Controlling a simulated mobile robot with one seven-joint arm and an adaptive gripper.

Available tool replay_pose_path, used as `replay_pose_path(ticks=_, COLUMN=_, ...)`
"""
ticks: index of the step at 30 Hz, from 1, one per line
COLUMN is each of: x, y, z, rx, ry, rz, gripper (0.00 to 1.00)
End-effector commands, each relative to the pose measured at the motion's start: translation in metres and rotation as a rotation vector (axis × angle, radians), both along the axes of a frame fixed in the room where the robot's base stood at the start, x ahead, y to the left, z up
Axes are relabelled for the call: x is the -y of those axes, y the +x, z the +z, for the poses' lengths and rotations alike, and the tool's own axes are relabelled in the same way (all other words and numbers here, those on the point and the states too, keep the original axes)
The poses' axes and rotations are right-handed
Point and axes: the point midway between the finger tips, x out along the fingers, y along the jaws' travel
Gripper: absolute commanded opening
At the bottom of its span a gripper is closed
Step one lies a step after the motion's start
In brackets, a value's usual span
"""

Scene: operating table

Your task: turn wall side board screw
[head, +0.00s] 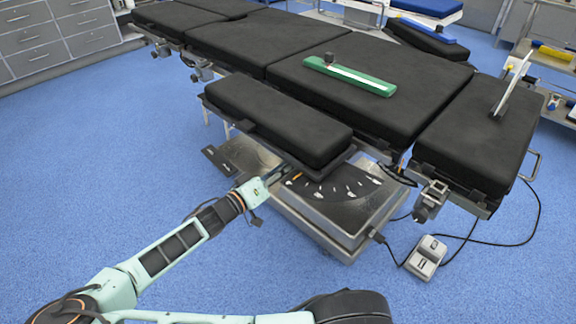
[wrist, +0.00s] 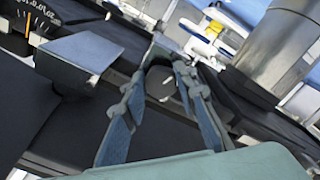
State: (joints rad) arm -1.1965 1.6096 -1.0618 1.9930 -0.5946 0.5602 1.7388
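The near black padded side board (head: 278,118) runs along the long side of the operating table (head: 345,85). My gripper (head: 276,174) is below this board's front edge, at the table's lower frame. In the wrist view, the two fingers of my gripper (wrist: 164,72) stand apart. A dark round knob-like part (wrist: 162,84) with a small light mark shows between them, and it may be the screw. I cannot tell whether the fingers touch it. The head view does not show the screw clearly, as the board and my gripper cover that area.
A metal base (head: 310,235) with a dark, marked top lies under the table. A foot pedal (head: 426,257) and cables lie on the floor at the right. A green-and-white tool (head: 350,77) lies on the table. Blue floor is free at the left.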

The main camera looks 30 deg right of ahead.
Motion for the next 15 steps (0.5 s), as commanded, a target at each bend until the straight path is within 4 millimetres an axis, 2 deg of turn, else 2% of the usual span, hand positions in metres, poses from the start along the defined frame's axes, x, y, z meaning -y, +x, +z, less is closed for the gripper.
replay_pose_path(ticks=3, x=-0.0004, y=0.0002, z=-0.0003, rx=0.0, ry=0.001, rz=0.001, gripper=0.03)
replay_pose_path(ticks=15, x=-0.0003, y=-0.0003, z=0.0023, rx=-0.085, ry=-0.029, rz=0.0, gripper=0.02)
